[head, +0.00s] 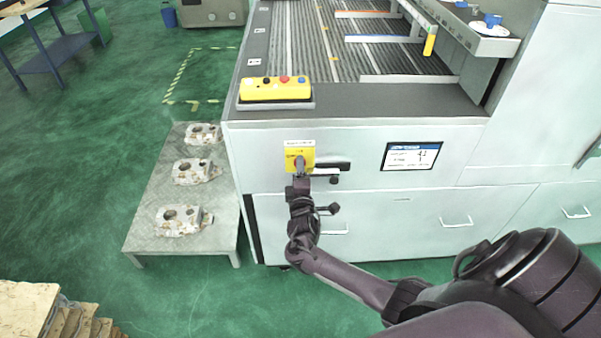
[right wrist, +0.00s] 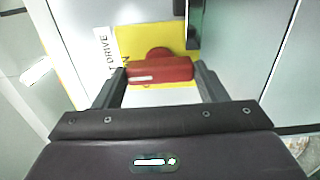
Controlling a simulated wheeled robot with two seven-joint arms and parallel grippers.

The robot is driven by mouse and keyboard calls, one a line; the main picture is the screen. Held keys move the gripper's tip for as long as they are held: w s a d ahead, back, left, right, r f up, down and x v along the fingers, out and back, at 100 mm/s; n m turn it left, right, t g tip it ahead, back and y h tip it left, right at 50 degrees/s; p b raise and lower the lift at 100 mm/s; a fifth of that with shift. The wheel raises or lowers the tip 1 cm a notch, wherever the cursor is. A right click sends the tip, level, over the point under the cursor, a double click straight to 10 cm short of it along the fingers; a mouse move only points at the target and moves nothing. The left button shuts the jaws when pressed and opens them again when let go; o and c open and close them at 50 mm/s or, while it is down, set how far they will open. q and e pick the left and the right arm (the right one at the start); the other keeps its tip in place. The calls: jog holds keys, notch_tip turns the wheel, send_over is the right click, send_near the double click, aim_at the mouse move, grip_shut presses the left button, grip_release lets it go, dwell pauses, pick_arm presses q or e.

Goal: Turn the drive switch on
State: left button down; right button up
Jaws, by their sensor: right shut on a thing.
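The drive switch is a yellow plate (head: 308,153) on the front of the grey machine in the head view. It also shows in the right wrist view (right wrist: 136,40), with a red handle (right wrist: 160,70) and a partly readable white label (right wrist: 106,62). My right gripper (head: 299,163) reaches up to the plate from below and covers the handle in the head view. In the right wrist view its fingers (right wrist: 163,76) are at the two ends of the red handle, shut on it. The handle lies nearly level across that view. My left gripper is not in view.
A dark lever handle (head: 332,166) sits just right of the switch. A yellow button box (head: 275,89) stands on the machine's ledge above. A small screen (head: 411,156) is further right. A low table (head: 157,197) with 3 castings stands at the left.

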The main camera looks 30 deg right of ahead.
jog(key=shift+f, duration=0.1)
jog(key=o, duration=1)
jog(key=v, duration=0.8)
jog(key=shift+d+b, duration=0.1)
jog(key=shift+b, duration=0.2)
